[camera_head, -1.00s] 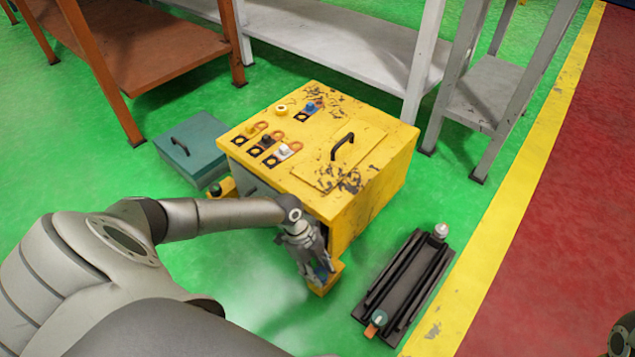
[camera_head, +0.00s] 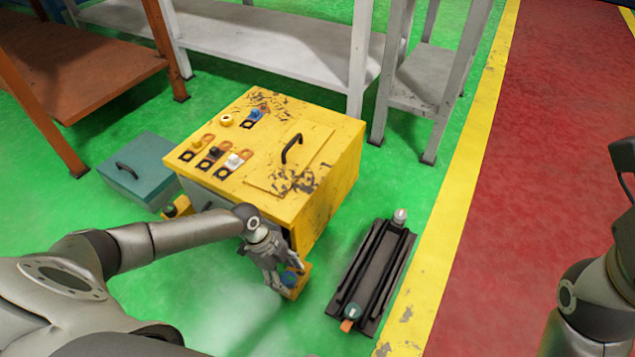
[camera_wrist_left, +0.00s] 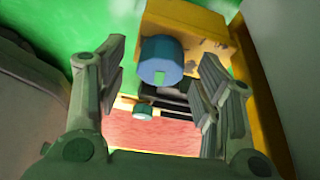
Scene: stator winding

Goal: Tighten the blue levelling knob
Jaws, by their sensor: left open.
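The blue levelling knob (camera_head: 289,280) sits on a small yellow foot bracket (camera_head: 302,281) at the near lower corner of the yellow machine box (camera_head: 325,165). My left gripper (camera_head: 279,277) is open and points down beside the knob, partly covering it in the head view. In the left wrist view the blue knob (camera_wrist_left: 161,60) appears between the two spread fingers of the left gripper (camera_wrist_left: 161,72), with gaps on both sides. I cannot tell whether the fingertips reach its depth. Part of my right gripper (camera_head: 623,165) shows at the right edge; its jaws are unclear.
A black rail fixture (camera_head: 372,275) lies on the floor right of the box. A teal case (camera_head: 140,170) stands at its left, near another yellow foot with a green knob (camera_head: 171,210). Grey shelving (camera_head: 280,40) stands behind. Green floor is clear in front.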

